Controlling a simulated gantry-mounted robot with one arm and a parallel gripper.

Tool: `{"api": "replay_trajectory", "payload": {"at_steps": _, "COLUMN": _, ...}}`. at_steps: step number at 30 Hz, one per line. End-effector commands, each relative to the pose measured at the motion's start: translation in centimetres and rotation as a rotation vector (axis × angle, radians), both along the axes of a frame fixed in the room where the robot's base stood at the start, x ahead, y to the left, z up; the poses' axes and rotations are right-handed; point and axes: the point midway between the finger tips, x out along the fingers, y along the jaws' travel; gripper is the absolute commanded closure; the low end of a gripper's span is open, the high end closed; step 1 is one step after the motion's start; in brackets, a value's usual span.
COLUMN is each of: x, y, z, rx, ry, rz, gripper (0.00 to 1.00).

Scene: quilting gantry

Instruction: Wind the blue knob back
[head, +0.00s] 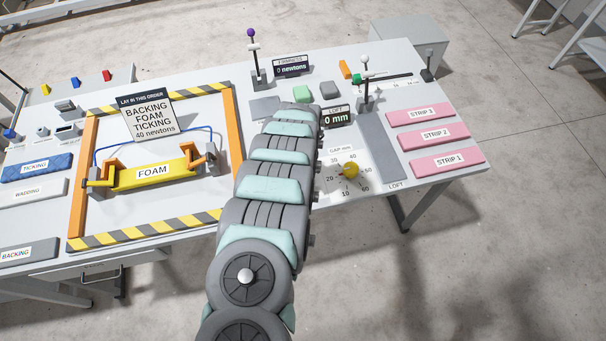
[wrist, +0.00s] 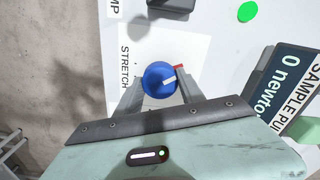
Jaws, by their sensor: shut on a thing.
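The blue knob (wrist: 155,75) shows in the wrist view, on a white panel (wrist: 195,45) marked STRETCH. It has a white pointer mark, and a small red mark lies at its upper right. My gripper (wrist: 159,86) has one grey finger on each side of the knob and is shut on it. In the head view my arm reaches away over the table, and its links hide both my gripper and this knob.
In the wrist view a dark display reading 0 newtons (wrist: 287,82) stands close on the right, and a green disc (wrist: 247,11) lies beyond. The head view shows a yellow knob (head: 350,170), pink strips (head: 433,137) and a frame with yellow FOAM (head: 154,173).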

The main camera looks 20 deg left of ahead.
Motion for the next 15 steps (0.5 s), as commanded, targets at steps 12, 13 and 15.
{"api": "replay_trajectory", "payload": {"at_steps": 12, "x": -0.11, "y": -0.18, "z": -0.07, "rx": -0.001, "ry": 0.004, "rz": 0.395, "gripper": 0.95}}
{"api": "replay_trajectory", "payload": {"at_steps": 13, "x": -0.12, "y": -0.16, "z": -0.08, "rx": -0.001, "ry": 0.004, "rz": 0.424, "gripper": 0.95}}
{"api": "replay_trajectory", "payload": {"at_steps": 15, "x": -0.12, "y": -0.17, "z": -0.09, "rx": -0.001, "ry": 0.004, "rz": 0.491, "gripper": 0.95}}
